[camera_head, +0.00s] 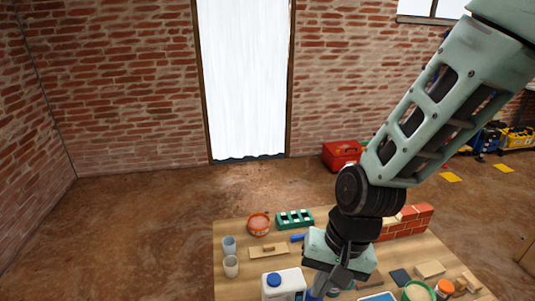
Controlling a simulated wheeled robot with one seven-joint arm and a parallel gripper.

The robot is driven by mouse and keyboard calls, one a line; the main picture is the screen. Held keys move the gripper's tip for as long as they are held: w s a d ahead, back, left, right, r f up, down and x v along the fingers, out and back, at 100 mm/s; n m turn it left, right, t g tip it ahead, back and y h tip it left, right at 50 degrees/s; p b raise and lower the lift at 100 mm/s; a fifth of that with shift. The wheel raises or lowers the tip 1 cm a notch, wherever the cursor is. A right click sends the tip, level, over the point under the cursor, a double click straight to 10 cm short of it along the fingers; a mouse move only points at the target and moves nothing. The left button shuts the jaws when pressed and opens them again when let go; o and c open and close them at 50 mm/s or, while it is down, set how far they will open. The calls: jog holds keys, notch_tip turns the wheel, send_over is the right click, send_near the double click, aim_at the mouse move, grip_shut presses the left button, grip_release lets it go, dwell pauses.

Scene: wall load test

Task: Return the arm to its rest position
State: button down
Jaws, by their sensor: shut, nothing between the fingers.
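My arm comes down from the upper right, its pale green links bent at a dark wrist joint. My gripper (328,286) points down over the front middle of the wooden table (234,286). It is shut with nothing between its fingers. The fingertips are small, dark and near the bottom edge of the view. They appear just right of a white jug with a blue cap (283,283); I cannot tell their height above the table. The arm hides part of the table behind it.
On the table are two cups (230,257), an orange bucket (258,223), a green case (294,219), a wood float (268,250) and a low brick wall (409,221). Several small items crowd the front right. A red toolbox (341,154) is on the floor behind. Floor at left is clear.

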jog(key=s+d+r+n+h, duration=0.2)
jog(key=s+d+r+n, duration=0.2)
jog(key=s+r+n, duration=0.5)
jog(key=shift+s+d+r+n+t, duration=0.3)
jog(key=shift+s+r+t, duration=0.15)
jog(key=shift+s, duration=0.35)
jog(key=shift+a, duration=0.1)
dwell(0.6)
